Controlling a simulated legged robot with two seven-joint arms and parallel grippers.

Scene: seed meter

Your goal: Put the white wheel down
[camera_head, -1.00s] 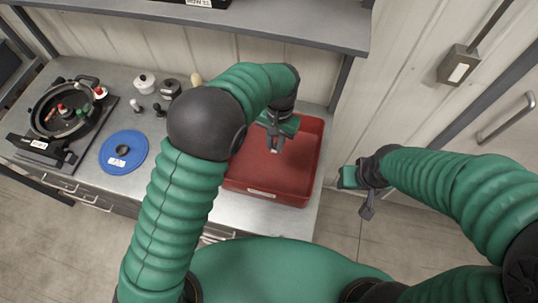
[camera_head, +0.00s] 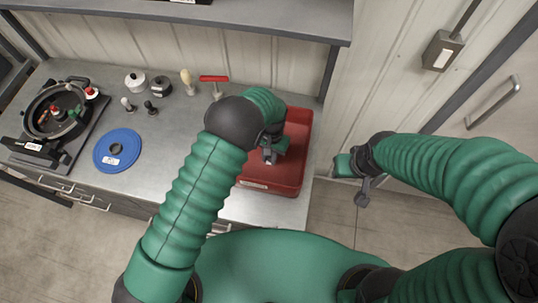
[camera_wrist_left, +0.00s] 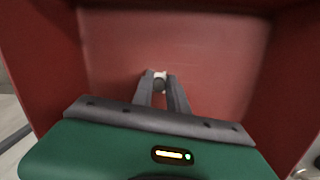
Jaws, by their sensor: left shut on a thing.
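My left gripper (camera_head: 270,156) reaches down into the red bin (camera_head: 303,125). In the left wrist view its fingers (camera_wrist_left: 161,84) are shut on a small white and dark thing (camera_wrist_left: 160,76), which looks like the white wheel. Only a little of it shows between the fingertips, above the red floor of the bin. I cannot tell whether it touches the floor. My right gripper (camera_head: 361,190) hangs beyond the right side of the bench, away from the bin. Its finger gap does not show clearly.
On the metal bench are a blue disc (camera_head: 130,139), a white pot (camera_head: 135,79), a black pot (camera_head: 160,83), small knobs and a red T-handled tool (camera_head: 214,79). A black round device (camera_head: 36,107) stands at the left. A shelf (camera_head: 255,22) overhangs the back.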

